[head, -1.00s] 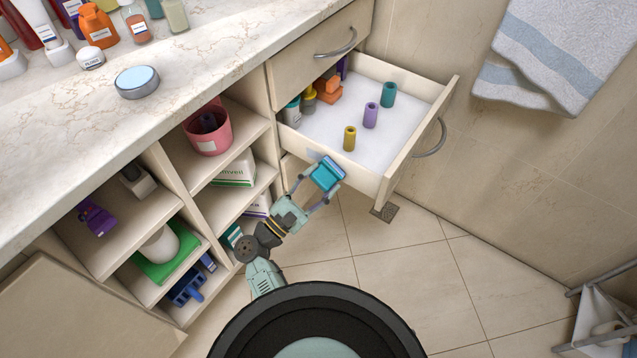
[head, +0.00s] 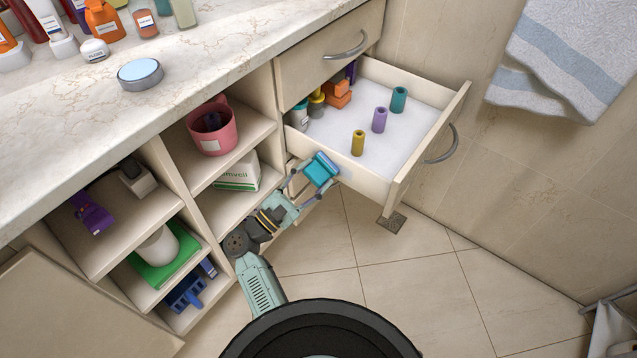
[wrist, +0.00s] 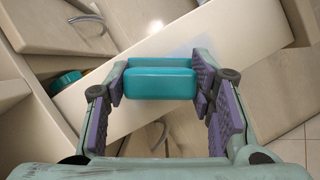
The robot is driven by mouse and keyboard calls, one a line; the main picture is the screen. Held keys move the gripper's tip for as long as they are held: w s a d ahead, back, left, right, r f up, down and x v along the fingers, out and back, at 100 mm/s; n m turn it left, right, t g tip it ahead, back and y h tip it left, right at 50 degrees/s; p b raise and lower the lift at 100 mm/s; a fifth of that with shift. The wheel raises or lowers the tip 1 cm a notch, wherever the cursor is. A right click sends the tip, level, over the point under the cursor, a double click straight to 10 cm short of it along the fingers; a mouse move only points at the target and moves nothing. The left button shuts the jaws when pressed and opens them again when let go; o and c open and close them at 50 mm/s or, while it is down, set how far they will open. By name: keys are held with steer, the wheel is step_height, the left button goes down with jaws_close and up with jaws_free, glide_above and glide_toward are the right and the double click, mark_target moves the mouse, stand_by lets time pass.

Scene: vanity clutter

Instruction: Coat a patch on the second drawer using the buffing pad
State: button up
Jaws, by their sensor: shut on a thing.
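The teal buffing pad (head: 321,168) is held between the purple-lined fingers of my gripper (head: 312,176). In the wrist view the pad (wrist: 158,82) sits level between both fingertips (wrist: 158,88). The second drawer (head: 368,174) stands pulled out below the closed top drawer. The pad is in front of the drawer's near side wall, close to the cabinet; I cannot tell whether it touches. In the wrist view a faint bluish patch shows on the drawer wall (wrist: 240,30), just above and right of the pad. Part of the wall is hidden behind the pad.
The open drawer holds yellow (head: 358,143), purple (head: 380,120) and teal (head: 399,99) cylinders, with orange blocks (head: 337,94) at its back. Open shelves with a pink cup (head: 212,128) lie left of my arm.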

steer(key=shift+w+a+f+b, duration=0.1)
steer(key=shift+w+a+b, duration=0.25)
steer(key=shift+a, duration=0.1)
steer(key=shift+b, duration=0.3)
steer(key=shift+d, duration=0.1)
steer(key=shift+d, duration=0.1)
steer(key=s+d, duration=0.1)
steer(key=d, duration=0.1)
steer(key=s+d+b, duration=0.1)
steer(key=s+d, duration=0.1)
steer(key=shift+s, duration=0.1)
